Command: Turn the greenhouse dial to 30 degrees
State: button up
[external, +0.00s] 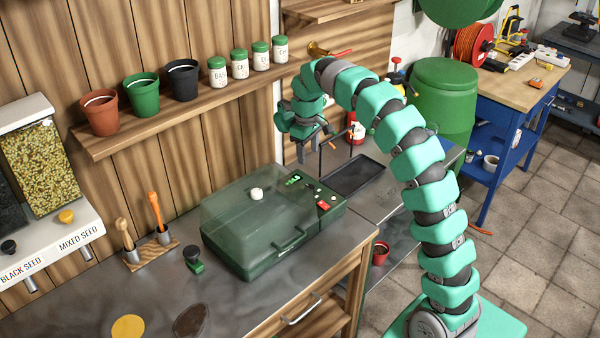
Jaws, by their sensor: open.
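The greenhouse (270,250) is a green box with a clear lid, standing on the grey workbench. Its control panel (316,193) is on the right part of its top. The panel carries a small lit green display (293,179), small dark controls and a red switch (323,205). The dial and its setting are too small to make out. A white knob (257,193) sits on the lid. My gripper (316,145) is open and empty, pointing down above and behind the panel, apart from it.
A shelf (190,112) with pots and labelled jars runs along the wall behind. A black tray (356,175) lies right of the greenhouse. Hand tools in a wooden holder (152,256) and a small green-and-black object (193,260) stand to its left.

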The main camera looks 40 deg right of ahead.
jog(key=f, duration=1.3)
jog(key=shift+d+f+b, duration=0.3)
jog(key=shift+d+f, duration=0.1)
jog(key=c, duration=1)
